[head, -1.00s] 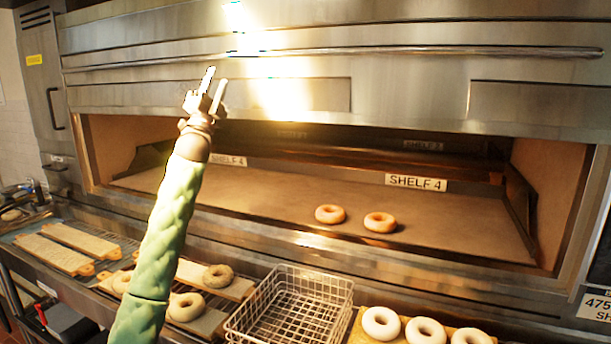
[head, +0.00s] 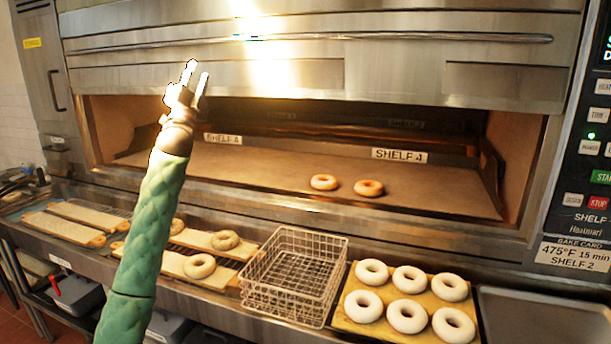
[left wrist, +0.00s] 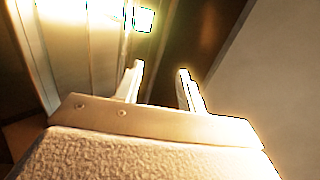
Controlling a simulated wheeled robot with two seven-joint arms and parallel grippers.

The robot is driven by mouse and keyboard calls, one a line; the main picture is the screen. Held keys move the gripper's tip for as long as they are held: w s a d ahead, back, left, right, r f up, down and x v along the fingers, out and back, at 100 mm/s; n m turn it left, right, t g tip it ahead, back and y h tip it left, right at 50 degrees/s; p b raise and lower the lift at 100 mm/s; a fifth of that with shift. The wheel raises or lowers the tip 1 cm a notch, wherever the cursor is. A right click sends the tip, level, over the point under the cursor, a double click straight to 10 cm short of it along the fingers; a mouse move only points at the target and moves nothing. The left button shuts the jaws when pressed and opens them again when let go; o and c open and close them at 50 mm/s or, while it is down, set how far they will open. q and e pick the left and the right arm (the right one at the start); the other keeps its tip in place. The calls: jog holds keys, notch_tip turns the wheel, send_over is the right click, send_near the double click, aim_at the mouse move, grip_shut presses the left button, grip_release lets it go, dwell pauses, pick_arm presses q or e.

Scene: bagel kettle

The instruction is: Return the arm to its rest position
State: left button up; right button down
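My left arm, in a green sleeve, reaches up from the bottom left in the head view. Its gripper (head: 194,80) points upward in front of the oven's steel front, left of centre. The two fingers are apart with nothing between them. In the left wrist view the gripper (left wrist: 159,82) also shows its fingers apart and empty, against a bright, glaring background. My right gripper is in neither view.
The oven deck (head: 270,175) is open and holds two bagels (head: 324,182). Below are long boards (head: 62,226), more boards with bagels (head: 199,266), an empty wire basket (head: 293,275), a wooden board of pale bagels (head: 409,280) and a metal tray (head: 540,316). A control panel (head: 590,150) stands right.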

pick_arm(q)
jog(key=s+d+f+n+g+y, duration=0.1)
jog(key=s+f+n+g+y, duration=0.25)
jog(key=f, duration=1.05)
jog(key=s+d+f+n+g+y, duration=0.15)
jog(key=f+n, duration=0.25)
jog(key=f, duration=1)
jog(key=s+f+n+g+y, duration=0.3)
jog(key=s+f+n+g, duration=0.1)
jog(key=f, duration=1.1)
jog(key=s+d+f+n+g, duration=0.3)
jog(key=s+f+g, duration=0.5)
jog(key=s+f, duration=1.55)
jog(key=s+f+n+g, duration=0.2)
jog(key=s+f+g, duration=0.15)
jog(key=s, duration=0.95)
jog(key=s+f+n+g, duration=0.25)
jog(key=s+f, duration=0.25)
jog(key=s, duration=0.9)
jog(key=s+d+f+g, duration=0.1)
jog(key=d+f, duration=0.1)
jog(key=f, duration=1.3)
jog(key=s+d+f+g, duration=0.2)
jog(key=d+f, duration=0.1)
jog(key=f, duration=1.3)
jog(key=shift+s+d+f+m, duration=0.2)
jog(key=shift+d+m, duration=0.1)
jog(key=shift+m, duration=0.1)
